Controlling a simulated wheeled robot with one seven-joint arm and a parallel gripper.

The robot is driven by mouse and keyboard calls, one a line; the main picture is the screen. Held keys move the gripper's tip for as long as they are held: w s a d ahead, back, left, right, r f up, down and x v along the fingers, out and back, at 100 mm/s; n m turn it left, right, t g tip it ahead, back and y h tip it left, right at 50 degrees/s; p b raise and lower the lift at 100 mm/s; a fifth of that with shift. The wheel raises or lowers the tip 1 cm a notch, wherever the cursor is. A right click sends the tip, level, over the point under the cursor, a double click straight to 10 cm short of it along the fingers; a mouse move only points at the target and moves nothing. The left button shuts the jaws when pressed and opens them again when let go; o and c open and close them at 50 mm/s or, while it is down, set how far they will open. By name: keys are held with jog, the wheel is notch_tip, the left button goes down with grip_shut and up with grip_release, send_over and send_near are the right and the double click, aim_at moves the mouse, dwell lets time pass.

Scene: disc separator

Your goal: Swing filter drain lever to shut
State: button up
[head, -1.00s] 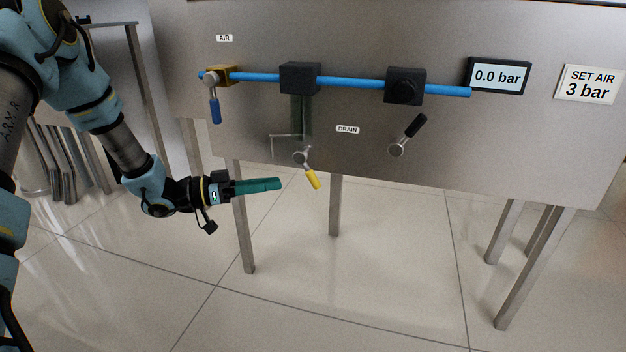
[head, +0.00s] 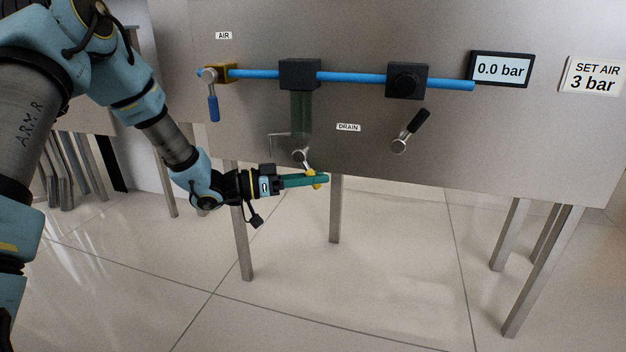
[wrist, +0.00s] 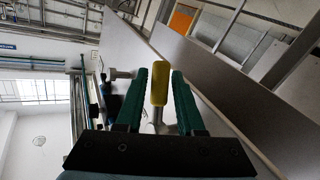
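The filter drain lever has a yellow handle (head: 312,172) on a metal pivot (head: 300,156) below the filter bowl (head: 301,113). It slants down and to the right. My gripper (head: 325,179) reaches it from the left, and its green fingers cover part of the handle in the head view. In the wrist view, the yellow handle (wrist: 159,84) stands between the two green fingers of my gripper (wrist: 160,72). A narrow gap shows on each side of the handle, so the fingers are around it but not closed on it.
The steel panel (head: 240,125) stands just behind the lever. A blue-handled lever (head: 214,108) is at upper left and a black-handled lever (head: 418,123) to the right. The display (head: 500,69) reads 0.0 bar. The floor below is open between the panel's legs.

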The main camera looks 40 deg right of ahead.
grip_shut()
dwell(1.3)
